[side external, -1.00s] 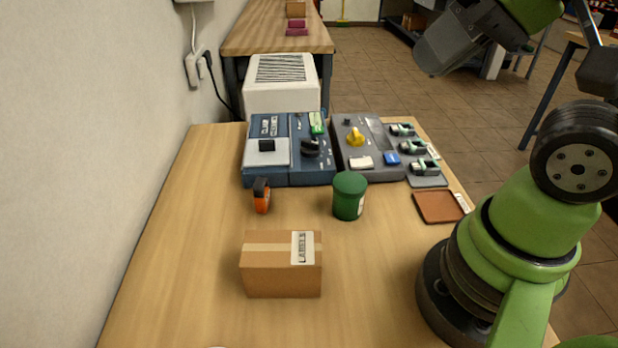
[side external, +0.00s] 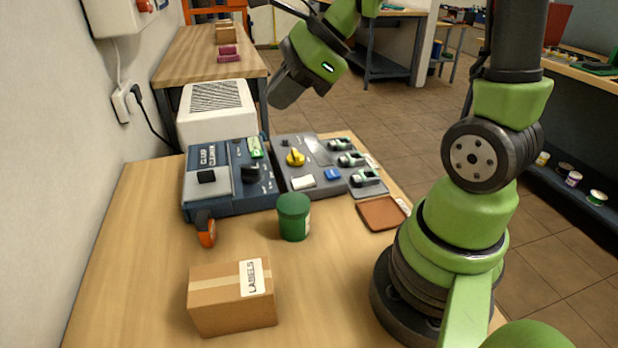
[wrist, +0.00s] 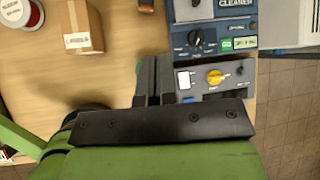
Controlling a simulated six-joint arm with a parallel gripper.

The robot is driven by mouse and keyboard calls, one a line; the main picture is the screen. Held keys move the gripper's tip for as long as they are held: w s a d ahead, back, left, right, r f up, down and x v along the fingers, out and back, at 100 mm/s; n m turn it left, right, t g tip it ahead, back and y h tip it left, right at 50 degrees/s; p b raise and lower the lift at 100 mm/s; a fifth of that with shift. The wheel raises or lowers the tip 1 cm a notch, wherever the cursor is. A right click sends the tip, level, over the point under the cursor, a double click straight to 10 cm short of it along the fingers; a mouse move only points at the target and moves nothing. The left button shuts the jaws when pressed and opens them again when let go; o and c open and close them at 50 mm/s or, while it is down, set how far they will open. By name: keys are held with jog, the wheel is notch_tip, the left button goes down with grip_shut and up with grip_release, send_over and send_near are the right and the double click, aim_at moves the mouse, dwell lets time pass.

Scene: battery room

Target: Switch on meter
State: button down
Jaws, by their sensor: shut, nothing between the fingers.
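A grey panel (side external: 328,182), which looks like the meter, stands at the back of the table. It carries a yellow knob (side external: 296,158), a white rocker (side external: 303,181) and a blue button (side external: 333,174). The wrist view shows the yellow knob (wrist: 215,76), the white rocker (wrist: 183,80) and part of the blue button. My gripper (wrist: 157,65) is shut and empty; in the wrist view its fingers lie left of the panel and hide part of it. In the side view my arm's end is raised above and beyond the panel, and the fingertips are not clear.
A green tub (side external: 294,216), an orange-and-black item (side external: 205,236), a labelled carton (side external: 232,300) and a brown tray (side external: 381,213) are nearer. Bare wood lies between them.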

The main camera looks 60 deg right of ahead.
jog(key=w+d+f+m, duration=0.2)
jog(key=d+f+m, duration=0.25)
jog(key=m, duration=0.25)
jog(key=m+h, duration=0.2)
jog(key=m, duration=0.6)
send_over(294, 179)
jog(key=s+d, duration=0.1)
jog(key=s, duration=0.1)
notch_tip(294, 179, down, 5)
jog(key=shift+n+t, duration=0.3)
jog(key=shift+s+d+f, duration=0.1)
jog(key=shift+d+f, duration=0.05)
jog(key=shift+f, duration=1.3)
jog(key=shift+s+d+f, duration=0.1)
jog(key=shift+f, duration=1.35)
jog(key=shift+s+d+f, duration=0.1)
jog(key=shift+d+f, duration=0.05)
jog(key=shift+f, duration=1.3)
jog(key=shift+f, duration=0.15)
jog(key=shift+f, duration=0.25)
jog(key=shift+f, duration=0.3)
jog(key=shift+r, duration=0.1)
